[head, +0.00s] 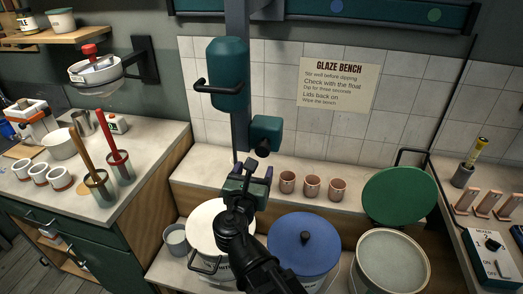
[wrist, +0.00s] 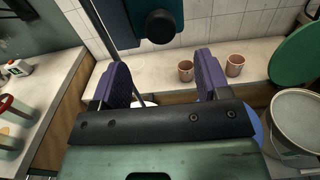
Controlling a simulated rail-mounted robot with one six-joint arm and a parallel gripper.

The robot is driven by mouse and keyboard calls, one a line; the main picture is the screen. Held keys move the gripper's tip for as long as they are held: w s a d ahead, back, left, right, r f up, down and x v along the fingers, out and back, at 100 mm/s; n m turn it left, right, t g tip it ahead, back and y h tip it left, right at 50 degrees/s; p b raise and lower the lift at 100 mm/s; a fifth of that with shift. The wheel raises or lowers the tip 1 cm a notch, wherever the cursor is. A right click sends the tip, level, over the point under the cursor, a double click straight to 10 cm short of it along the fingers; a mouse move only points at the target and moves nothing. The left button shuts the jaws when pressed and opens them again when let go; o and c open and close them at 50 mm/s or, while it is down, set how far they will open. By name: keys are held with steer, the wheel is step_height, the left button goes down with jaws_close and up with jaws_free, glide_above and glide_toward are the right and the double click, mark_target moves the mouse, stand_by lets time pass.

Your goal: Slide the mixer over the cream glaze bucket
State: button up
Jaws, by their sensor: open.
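The mixer (head: 227,72) is a teal motor housing with a black side handle (head: 217,87) on an upright grey post, and a thin rod runs down below it. A teal block (head: 265,131) with a black round knob is beside the post; it also shows in the wrist view (wrist: 160,22). The bucket with the cream top (head: 208,222) stands low at left and looks like the cream glaze bucket; my arm partly covers it, and whether it is lidded is unclear. My gripper (head: 253,172) is open and empty, below the teal block and apart from the handle.
A blue-lidded bucket (head: 303,243) and an open bucket of pale glaze (head: 392,262) stand to the right. A green lid (head: 400,195) leans behind them. Several terracotta cups (head: 312,187) stand on the ledge. Tools in jars (head: 99,188) are at left.

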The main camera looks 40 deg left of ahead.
mark_target(262, 153)
steer(key=x, duration=0.9)
steer(key=shift+w, duration=0.25)
steer(key=shift+c, duration=0.4)
steer(key=c, duration=1.2)
